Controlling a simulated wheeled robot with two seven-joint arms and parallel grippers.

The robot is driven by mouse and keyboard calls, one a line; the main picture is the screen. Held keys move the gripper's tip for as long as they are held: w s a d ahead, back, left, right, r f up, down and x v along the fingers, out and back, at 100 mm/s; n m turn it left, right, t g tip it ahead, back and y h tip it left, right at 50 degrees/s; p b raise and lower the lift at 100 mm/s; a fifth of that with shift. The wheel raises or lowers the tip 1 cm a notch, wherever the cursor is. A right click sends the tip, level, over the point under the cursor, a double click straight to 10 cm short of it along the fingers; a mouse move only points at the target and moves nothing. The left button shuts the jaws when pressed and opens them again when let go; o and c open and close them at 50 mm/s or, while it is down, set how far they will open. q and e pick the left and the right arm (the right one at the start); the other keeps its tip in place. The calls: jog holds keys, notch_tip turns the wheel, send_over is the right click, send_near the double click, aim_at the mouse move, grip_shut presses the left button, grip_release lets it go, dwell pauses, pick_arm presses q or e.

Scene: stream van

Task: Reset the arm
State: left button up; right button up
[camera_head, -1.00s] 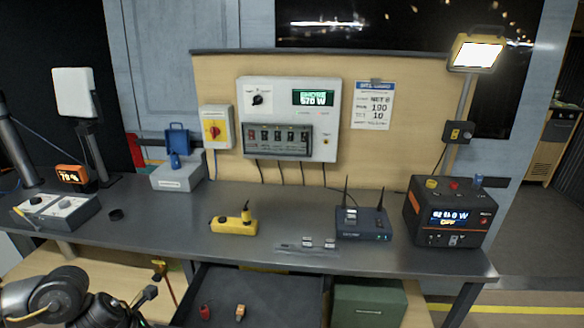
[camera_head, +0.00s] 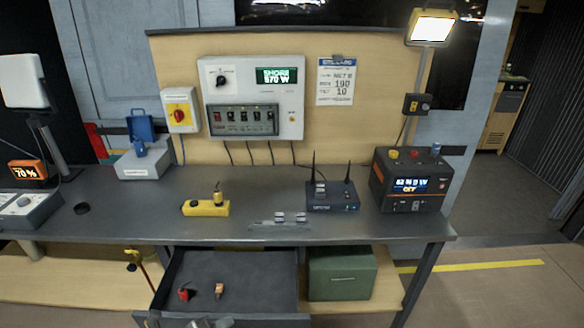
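The open drawer (camera_head: 255,275) under the workbench holds a small red object (camera_head: 184,291) and a small orange-brown object (camera_head: 219,290).
The grey workbench (camera_head: 120,222) carries a yellow power strip (camera_head: 206,208), a router (camera_head: 332,196), a black power station (camera_head: 408,180) and a blue-lidded box (camera_head: 143,160). A green case (camera_head: 341,274) sits below. Floor at the right is clear.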

pick_arm(q)
jog(key=s+a+f+n+g+y, duration=0.25)
jog(key=s+n, duration=0.65)
jog(key=n, duration=0.5)
jog(key=s+a+f+n+g+y, duration=0.2)
jog(key=s+a+f+n+y, duration=0.15)
jog(key=s+n, duration=0.7)
notch_tip(320, 180, down, 27)
jog(key=n+g+h, duration=0.1)
jog(key=n, duration=0.2)
jog(key=s+a+f, duration=0.2)
jog(key=s+f, duration=0.5)
jog(key=s+a+f+g, duration=0.1)
jog(key=s+f, duration=0.7)
jog(key=shift+s+a+f+m, duration=0.15)
jog(key=shift+s+a+m, duration=0.05)
jog(key=shift+a+m, duration=0.15)
